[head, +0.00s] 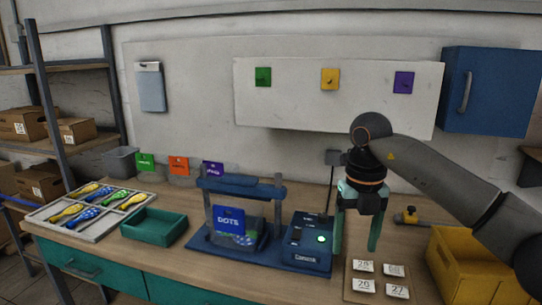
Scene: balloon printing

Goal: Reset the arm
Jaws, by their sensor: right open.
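My right arm reaches in from the right edge. My right gripper (356,238) points down, open and empty, with two green fingers apart. My left gripper is not in view.
A blue printing press (242,210) with a "DOTS" plate stands mid-bench. Left are a teal tray (154,227) and a divided tray (88,231) with several balloons.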

